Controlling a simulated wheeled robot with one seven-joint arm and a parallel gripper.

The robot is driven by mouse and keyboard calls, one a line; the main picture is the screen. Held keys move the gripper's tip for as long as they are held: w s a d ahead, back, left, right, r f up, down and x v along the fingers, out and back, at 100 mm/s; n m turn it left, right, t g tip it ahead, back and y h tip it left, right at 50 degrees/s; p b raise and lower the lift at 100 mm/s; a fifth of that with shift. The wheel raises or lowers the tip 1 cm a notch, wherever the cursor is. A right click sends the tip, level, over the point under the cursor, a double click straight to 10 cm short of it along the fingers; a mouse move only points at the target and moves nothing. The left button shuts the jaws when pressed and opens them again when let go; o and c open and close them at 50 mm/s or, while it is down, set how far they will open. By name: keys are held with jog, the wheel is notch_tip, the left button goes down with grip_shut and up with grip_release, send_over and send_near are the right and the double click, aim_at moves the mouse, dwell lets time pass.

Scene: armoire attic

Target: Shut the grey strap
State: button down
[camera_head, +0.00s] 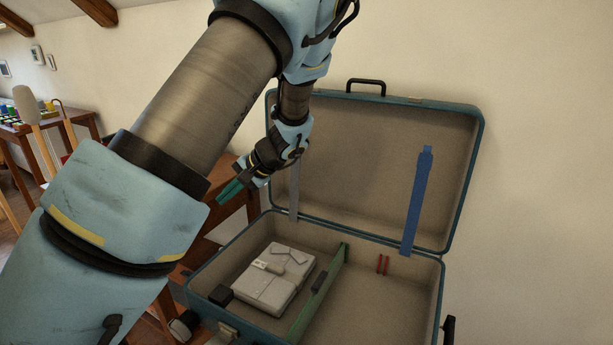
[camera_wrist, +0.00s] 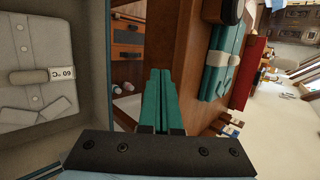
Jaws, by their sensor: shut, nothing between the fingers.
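The grey strap (camera_head: 293,190) hangs along the left part of the raised suitcase lid (camera_head: 380,160), its upper end hidden behind my arm. A blue strap (camera_head: 417,200) lies on the lid's right part. The suitcase (camera_head: 408,291) stands open. My gripper (camera_head: 229,192) is left of the lid, beyond the suitcase's left edge and apart from the grey strap. Its teal fingers are together and empty; they also show in the wrist view (camera_wrist: 160,100). The grey strap does not show in the wrist view.
A folded grey shirt (camera_head: 272,280) and a small black block (camera_head: 221,295) lie in the left compartment. A green divider (camera_head: 318,295) stands beside them. Two small red items (camera_head: 383,264) lie in the right compartment. Wooden furniture (camera_head: 225,225) stands behind the left side.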

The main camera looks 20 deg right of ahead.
aim_at(296, 178)
jog(key=s+d+r+m+t+h+b, duration=0.1)
jog(key=s+d+m+t+b, duration=0.15)
jog(key=d+t, duration=0.75)
jog(key=s+d+r+m+t+h+b, duration=0.1)
jog(key=d+r+m+b, duration=0.2)
jog(key=d, duration=1.5)
jog(key=x, duration=1)
jog(key=shift+f+m+p, duration=0.3)
jog(key=shift+f+m, duration=0.05)
jog(key=shift+f, duration=0.1)
jog(key=shift+a, duration=0.1)
jog(key=shift+s, duration=0.1)
